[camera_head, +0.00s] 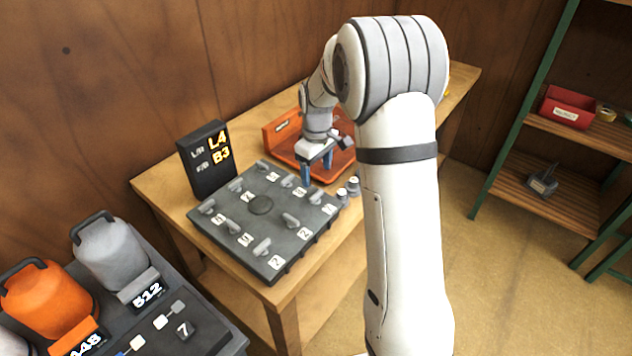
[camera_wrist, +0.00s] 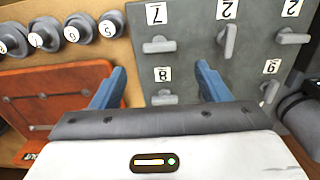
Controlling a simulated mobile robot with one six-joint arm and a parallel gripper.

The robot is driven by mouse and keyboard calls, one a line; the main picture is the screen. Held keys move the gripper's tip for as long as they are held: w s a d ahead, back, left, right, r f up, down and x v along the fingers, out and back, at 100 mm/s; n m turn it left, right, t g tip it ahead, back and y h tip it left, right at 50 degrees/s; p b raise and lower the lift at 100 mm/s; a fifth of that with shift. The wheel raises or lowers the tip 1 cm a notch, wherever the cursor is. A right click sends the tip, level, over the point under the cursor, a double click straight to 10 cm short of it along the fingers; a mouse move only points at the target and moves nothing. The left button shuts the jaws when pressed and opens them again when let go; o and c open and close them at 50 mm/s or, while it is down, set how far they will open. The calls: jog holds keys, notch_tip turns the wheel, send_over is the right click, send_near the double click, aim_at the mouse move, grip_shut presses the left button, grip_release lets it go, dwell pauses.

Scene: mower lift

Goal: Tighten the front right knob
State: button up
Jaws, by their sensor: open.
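A dark grey panel (camera_head: 232,232) lies on the wooden table and carries several small grey lever-like knobs, each beside a white number label. My gripper (camera_head: 317,170) is over the panel's far right edge, its blue fingers pointing down. In the wrist view my gripper (camera_wrist: 160,68) is open, and a knob labelled 8 (camera_wrist: 164,98) shows between its fingers, with no visible contact. A knob labelled 7 (camera_wrist: 160,46) lies just beyond it. Which knob is the front right one I cannot tell. My arm may hide part of the panel's right side.
A dark display (camera_head: 207,158) reading L4 and B3 stands behind the panel. An orange-red tray (camera_head: 283,133) lies beyond it. Small round grey knobs (camera_head: 353,186) stand right of the panel. Orange (camera_head: 48,292) and grey (camera_head: 108,252) canisters stand at lower left.

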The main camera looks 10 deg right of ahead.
aim_at(317, 194)
jog(key=shift+w+f+p, duration=0.1)
jog(key=shift+f+p, duration=0.75)
jog(key=shift+f, duration=3.15)
jog(key=c, duration=1)
